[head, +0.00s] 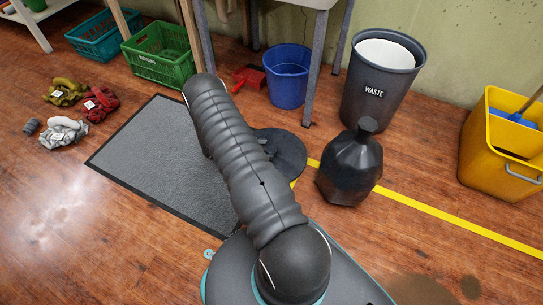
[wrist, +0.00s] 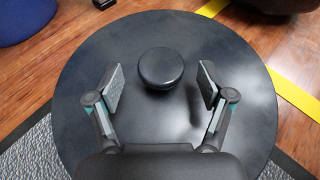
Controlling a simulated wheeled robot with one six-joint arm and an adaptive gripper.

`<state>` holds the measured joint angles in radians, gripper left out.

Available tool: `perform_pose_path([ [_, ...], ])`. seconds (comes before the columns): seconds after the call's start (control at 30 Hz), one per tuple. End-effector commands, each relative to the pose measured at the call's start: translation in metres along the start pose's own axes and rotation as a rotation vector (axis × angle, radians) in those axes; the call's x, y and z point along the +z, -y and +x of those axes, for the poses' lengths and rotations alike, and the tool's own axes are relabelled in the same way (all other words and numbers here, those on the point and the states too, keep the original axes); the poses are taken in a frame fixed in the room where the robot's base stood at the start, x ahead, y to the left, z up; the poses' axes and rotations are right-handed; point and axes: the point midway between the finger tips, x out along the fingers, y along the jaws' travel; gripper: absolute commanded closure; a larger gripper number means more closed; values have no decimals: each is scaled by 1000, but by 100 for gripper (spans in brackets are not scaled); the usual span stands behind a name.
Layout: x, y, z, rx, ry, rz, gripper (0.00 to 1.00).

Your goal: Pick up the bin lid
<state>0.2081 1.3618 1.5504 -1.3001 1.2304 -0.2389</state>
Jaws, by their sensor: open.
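The bin lid is a round, dark grey disc (head: 290,150) lying flat on the floor, partly hidden behind my arm in the head view. In the wrist view the lid (wrist: 160,130) fills the middle, with a round black knob (wrist: 160,68) at its centre. My gripper (wrist: 162,82) is open above the lid. Its two fingers stand left and right of the knob, with a gap on each side, and the knob sits slightly toward the far end of the fingertips. Nothing is held. In the head view the gripper is hidden by my arm.
A grey waste bin (head: 382,85) stands open behind the lid. A black bag (head: 350,168) sits right of it. A blue bucket (head: 287,78), a yellow mop bucket (head: 500,150), a green crate (head: 160,55) and a grey mat (head: 165,165) are around. Gloves (head: 64,132) lie left.

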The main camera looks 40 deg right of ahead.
Motion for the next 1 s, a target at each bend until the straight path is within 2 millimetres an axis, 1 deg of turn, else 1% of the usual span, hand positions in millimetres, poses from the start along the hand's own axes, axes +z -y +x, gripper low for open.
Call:
perform_pose_path([
  [0.03, -1, 2, 9, -4, 0, -1, 20],
  [0.1, -1, 2, 19, -3, -1, -1, 20],
  [0.2, -1, 1, 28, -1, 0, -1, 20],
  [0.43, 0, 1, 29, 0, 0, -1, 20],
  [0.47, 0, 1, 29, 0, 0, -1, 28],
  [0.5, 0, 1, 29, 0, 0, -1, 38],
  [0.57, 0, 1, 29, 0, 0, -1, 53],
  [0.6, 0, 1, 29, 0, 0, -1, 63],
  [0.67, 0, 1, 29, 0, 0, 0, 78],
  [0.7, 0, 1, 29, 0, 0, 0, 88],
  [0.73, 0, 1, 29, 0, 0, 0, 92],
  [1.0, 3, 1, 28, 0, 0, 0, 92],
])
